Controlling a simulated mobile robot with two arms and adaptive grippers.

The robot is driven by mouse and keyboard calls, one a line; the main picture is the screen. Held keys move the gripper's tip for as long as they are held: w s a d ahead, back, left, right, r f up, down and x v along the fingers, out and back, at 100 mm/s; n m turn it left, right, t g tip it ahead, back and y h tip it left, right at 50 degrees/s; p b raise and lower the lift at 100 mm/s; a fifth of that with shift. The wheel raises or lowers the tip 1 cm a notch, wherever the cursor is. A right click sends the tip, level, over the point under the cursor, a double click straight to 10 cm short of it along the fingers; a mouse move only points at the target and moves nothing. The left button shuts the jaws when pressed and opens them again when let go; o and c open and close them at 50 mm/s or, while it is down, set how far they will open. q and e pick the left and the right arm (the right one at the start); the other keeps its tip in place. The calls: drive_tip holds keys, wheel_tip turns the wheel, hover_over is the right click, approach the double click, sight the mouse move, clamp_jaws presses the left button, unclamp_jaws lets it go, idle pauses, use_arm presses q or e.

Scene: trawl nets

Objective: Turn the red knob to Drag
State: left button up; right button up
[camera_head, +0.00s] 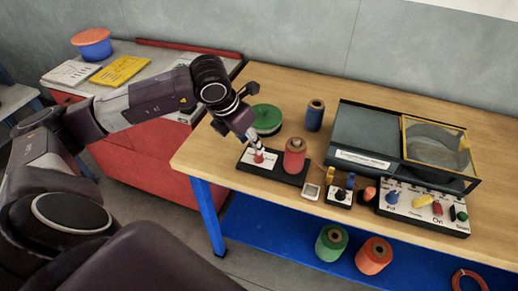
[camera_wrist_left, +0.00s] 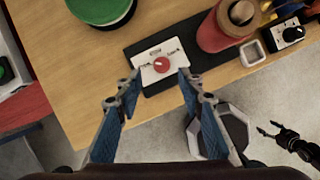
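The red knob (camera_wrist_left: 161,64) sits on a white plate (camera_wrist_left: 147,54) with small printing that I cannot read, fixed to a black base (camera_wrist_left: 187,83). In the head view the knob (camera_head: 259,158) shows just below the fingertips. My left gripper (camera_wrist_left: 159,76) is open, its two fingers apart on either side of the knob. In the head view my left gripper (camera_head: 256,146) points down over the plate; I cannot tell whether it touches. My right gripper (camera_wrist_left: 266,128) shows small at the lower right of the wrist view, fingers apart and empty.
A red spool (camera_head: 294,156) stands on the same base, right of the knob. Another control panel (camera_head: 423,209) with coloured knobs and a grey glass-topped case (camera_head: 366,135) are to the right.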

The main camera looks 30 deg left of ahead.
sight(257, 156)
use_arm(q)
drive_tip(key=p+x, duration=0.1)
drive_tip(key=x, duration=0.5)
drive_tip(key=shift+w+d+f, duration=0.15)
drive_tip(key=shift+f, duration=0.2)
clamp_jaws()
